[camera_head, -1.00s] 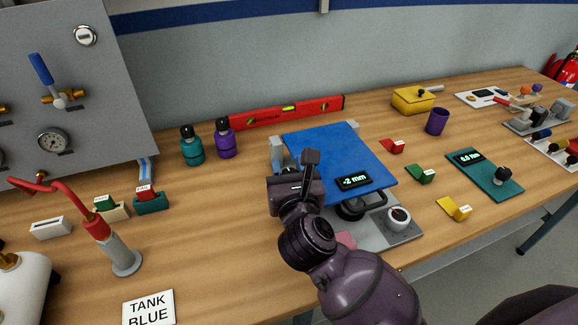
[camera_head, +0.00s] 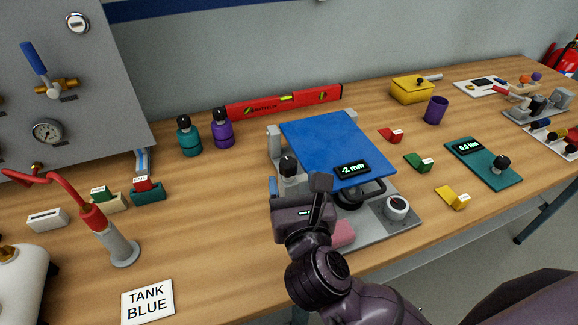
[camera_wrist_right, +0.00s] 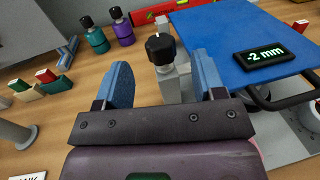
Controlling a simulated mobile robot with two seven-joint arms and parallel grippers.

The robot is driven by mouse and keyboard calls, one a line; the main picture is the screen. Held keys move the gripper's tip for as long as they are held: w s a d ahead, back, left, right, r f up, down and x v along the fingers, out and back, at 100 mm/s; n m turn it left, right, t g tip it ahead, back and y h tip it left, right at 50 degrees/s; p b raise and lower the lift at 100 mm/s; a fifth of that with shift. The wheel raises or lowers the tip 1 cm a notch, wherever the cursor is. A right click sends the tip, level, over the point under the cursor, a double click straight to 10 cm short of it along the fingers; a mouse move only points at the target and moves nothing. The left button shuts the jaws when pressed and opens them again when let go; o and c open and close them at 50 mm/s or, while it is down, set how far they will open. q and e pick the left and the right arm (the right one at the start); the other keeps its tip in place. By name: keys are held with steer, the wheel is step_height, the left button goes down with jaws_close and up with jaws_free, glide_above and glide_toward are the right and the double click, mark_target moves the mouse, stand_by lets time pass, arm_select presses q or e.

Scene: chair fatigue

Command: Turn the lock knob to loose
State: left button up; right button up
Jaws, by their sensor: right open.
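A black-topped knob (camera_head: 288,164) on a metal post stands at the left side of a fixture with a blue plate (camera_head: 330,140). The plate's display (camera_head: 352,169) reads -2 mm. In the right wrist view the knob (camera_wrist_right: 160,46) appears between the two blue fingers, beyond them and apart from them. My right gripper (camera_wrist_right: 165,72) is open and empty. In the head view the right gripper (camera_head: 305,200) is just in front of the post, at the near left of the fixture. I cannot read any marking on the knob. My left gripper is not in view.
A white dial (camera_head: 397,206) sits on the fixture's grey base (camera_head: 385,232), beside a dark curved handle. Teal (camera_head: 188,137) and purple (camera_head: 222,130) bottles stand behind left. Bare table lies left of the fixture.

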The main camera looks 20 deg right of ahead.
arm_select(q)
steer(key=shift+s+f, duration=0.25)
arm_select(e)
steer(key=s, duration=0.3)
steer(key=shift+s+a, duration=0.25)
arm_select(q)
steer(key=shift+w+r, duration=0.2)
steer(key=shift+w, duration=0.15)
